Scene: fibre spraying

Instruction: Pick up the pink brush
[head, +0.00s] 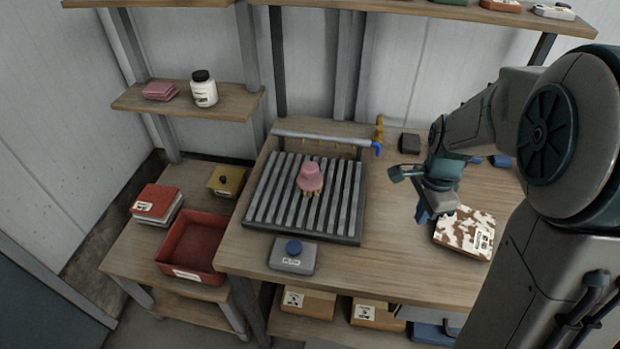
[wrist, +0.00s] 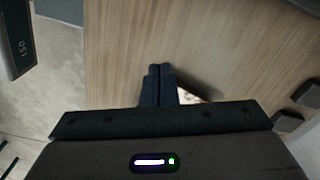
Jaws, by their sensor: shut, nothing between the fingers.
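The pink brush (head: 311,177) rests on the slatted grey rack (head: 262,205) on the workbench, its pink top up and yellowish bristles showing at its lower edge. My gripper (head: 423,216) is over the right part of the bench, well to the right of the brush and apart from it. In the wrist view my gripper's two dark fingers (wrist: 160,72) are together, with nothing between them. The brush is not visible in the wrist view.
A brown-and-white patterned block (head: 465,232) lies beside my gripper. A grey box with a blue knob (head: 292,256) sits in front of the rack. A pipe with a blue end (head: 320,138) runs behind it. Bare bench (head: 390,260) lies between rack and gripper.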

